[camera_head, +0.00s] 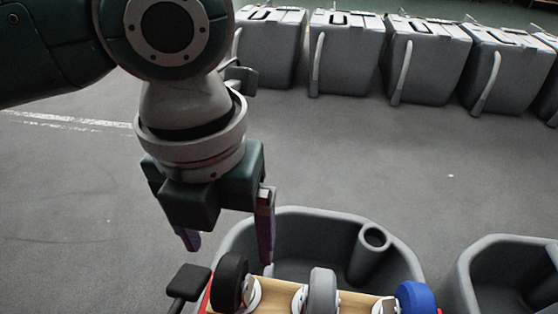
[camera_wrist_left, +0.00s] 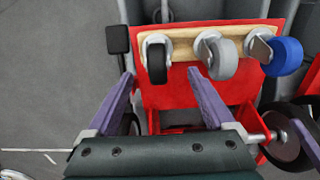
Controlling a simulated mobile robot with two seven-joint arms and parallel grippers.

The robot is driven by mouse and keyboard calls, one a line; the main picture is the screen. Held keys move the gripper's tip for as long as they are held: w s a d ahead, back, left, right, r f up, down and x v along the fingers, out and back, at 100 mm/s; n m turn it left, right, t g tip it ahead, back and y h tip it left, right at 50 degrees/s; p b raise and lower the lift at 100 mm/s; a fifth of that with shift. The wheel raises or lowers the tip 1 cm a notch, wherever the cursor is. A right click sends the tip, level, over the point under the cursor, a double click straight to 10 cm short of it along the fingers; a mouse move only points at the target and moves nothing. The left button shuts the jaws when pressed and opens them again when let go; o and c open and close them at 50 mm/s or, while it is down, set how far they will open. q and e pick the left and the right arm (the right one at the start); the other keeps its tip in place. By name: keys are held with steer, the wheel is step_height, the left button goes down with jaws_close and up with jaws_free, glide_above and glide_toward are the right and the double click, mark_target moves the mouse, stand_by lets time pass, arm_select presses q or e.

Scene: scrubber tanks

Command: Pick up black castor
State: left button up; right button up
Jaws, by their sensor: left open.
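The black castor (camera_head: 230,283) is mounted on a wooden board (camera_head: 274,297) at the bottom of the head view, left of a grey castor (camera_head: 322,290) and a blue castor (camera_head: 415,297). In the left wrist view the black castor (camera_wrist_left: 157,62) hangs at the left end of the board. My left gripper (camera_head: 228,250) is open and empty, pointing down above and behind the castors. In the left wrist view its purple fingers (camera_wrist_left: 160,75) spread to either side of the black castor, with their tips nearer the camera. My right gripper is not in view.
The board sits on a red frame (camera_wrist_left: 190,90) with a black pad (camera_wrist_left: 117,39) at its left. A grey tank (camera_head: 300,228) stands behind the board, another (camera_head: 510,265) to its right. A row of grey tanks (camera_head: 345,55) lines the back. Open floor lies between.

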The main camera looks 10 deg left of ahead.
mark_target(227, 265)
arm_select(q)
steer(key=shift+w+a+f, duration=0.1)
steer(key=shift+w+f, duration=0.1)
steer(key=shift+f, duration=0.3)
steer(key=f+b, duration=0.2)
steer(key=f, duration=0.1)
steer(key=shift+s+a+f, duration=0.15)
steer(key=shift+s+f, duration=0.15)
steer(key=shift+s, duration=0.1)
step_height(227, 265, down, 6)
steer(key=b, duration=0.3)
steer(key=shift+r, duration=0.1)
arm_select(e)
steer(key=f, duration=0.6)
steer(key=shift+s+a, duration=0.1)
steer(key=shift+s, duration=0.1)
arm_select(q)
steer(key=shift+c, duration=0.4)
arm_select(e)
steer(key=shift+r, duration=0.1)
arm_select(q)
jaws_close()
